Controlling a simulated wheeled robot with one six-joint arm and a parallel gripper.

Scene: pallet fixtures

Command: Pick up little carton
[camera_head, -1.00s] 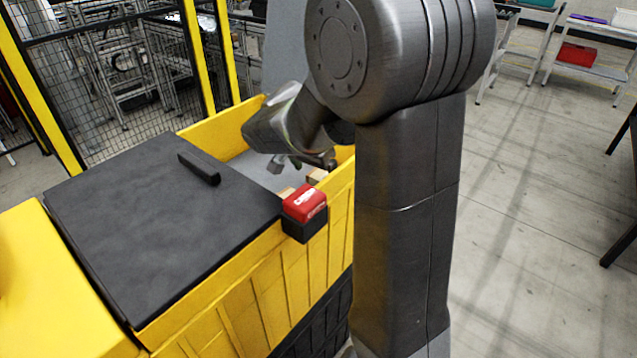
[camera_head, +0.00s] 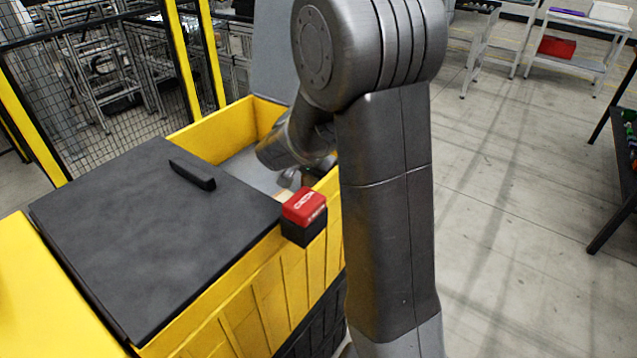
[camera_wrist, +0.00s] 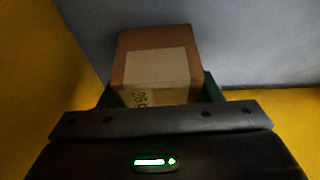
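In the wrist view a small brown carton (camera_wrist: 156,42) with a pale label sits directly in front of my gripper (camera_wrist: 158,92). A yellowish strip with printing shows at its near edge. Dark green fingers flank the carton on its left and right, close to its sides. Whether they press on it cannot be made out in the dim light. In the head view my gripper (camera_head: 290,180) is down inside the yellow bin (camera_head: 208,134), mostly hidden by my arm and the bin wall. A beige carton patch (camera_head: 283,196) shows just behind the red-topped box.
A black lid (camera_head: 140,235) with a handle covers the near part of the bin. A red-topped black box (camera_head: 304,215) sits on the bin's right rim. Yellow walls flank the gripper in the wrist view. Mesh fencing (camera_head: 90,90) stands behind; open floor lies right.

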